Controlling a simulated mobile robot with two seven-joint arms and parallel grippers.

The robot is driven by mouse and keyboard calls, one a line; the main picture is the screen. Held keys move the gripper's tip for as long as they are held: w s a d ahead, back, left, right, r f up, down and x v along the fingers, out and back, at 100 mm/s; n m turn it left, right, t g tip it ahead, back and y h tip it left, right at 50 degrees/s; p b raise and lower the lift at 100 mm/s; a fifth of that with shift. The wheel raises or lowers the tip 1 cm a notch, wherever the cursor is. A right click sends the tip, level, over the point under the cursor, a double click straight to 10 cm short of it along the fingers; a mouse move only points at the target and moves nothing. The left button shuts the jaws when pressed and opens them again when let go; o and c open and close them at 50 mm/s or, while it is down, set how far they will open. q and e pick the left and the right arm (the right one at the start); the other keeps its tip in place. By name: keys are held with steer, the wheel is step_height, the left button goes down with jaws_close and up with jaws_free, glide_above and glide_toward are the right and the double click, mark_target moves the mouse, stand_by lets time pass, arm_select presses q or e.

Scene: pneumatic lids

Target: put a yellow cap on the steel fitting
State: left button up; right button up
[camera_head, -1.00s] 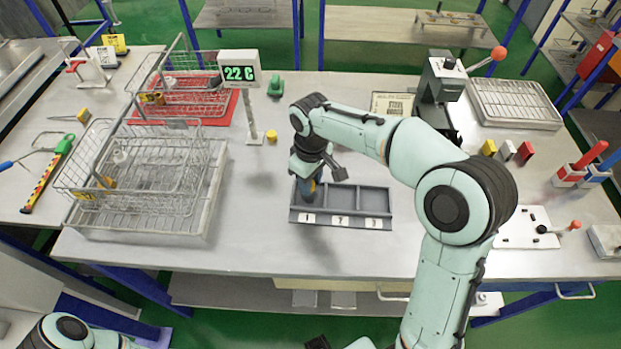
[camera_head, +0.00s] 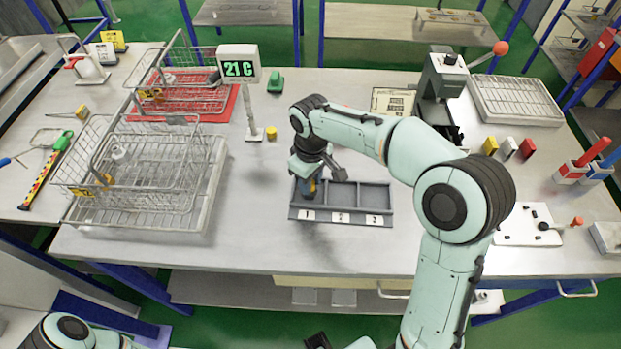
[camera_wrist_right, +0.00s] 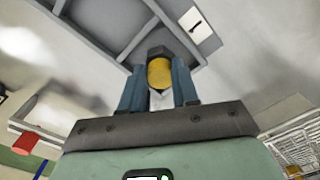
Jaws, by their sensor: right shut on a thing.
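My right gripper (camera_head: 308,190) points down into the left compartment, marked 1, of the grey three-part tray (camera_head: 340,219). In the right wrist view its blue fingers (camera_wrist_right: 159,92) are shut on a yellow cap (camera_wrist_right: 160,73). A dark grey angular piece (camera_wrist_right: 157,51) shows just beyond the cap, by the tray wall; it may be the steel fitting, but I cannot tell whether the cap sits on it. Another small yellow piece (camera_head: 271,133) stands on the table by the display post.
Wire baskets (camera_head: 150,170) stand left of the tray, with a display (camera_head: 238,66) reading 21 C behind. A press-like device (camera_head: 440,80) with a red-knobbed lever and a wire rack (camera_head: 515,100) are at the back right. The table front is clear.

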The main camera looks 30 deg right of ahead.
steer(key=shift+f, duration=0.1)
steer(key=o, duration=1.5)
steer(key=shift+r+p, duration=1.45)
steer(key=shift+r, duration=0.85)
steer(key=shift+r+p, duration=0.7)
steer(key=shift+r, duration=0.55)
arm_select(q)
steer(key=w+r, duration=0.3)
steer(key=r, duration=0.2)
steer(key=shift+w+r, duration=0.2)
steer(key=shift+w, duration=0.15)
steer(key=shift+s, duration=0.1)
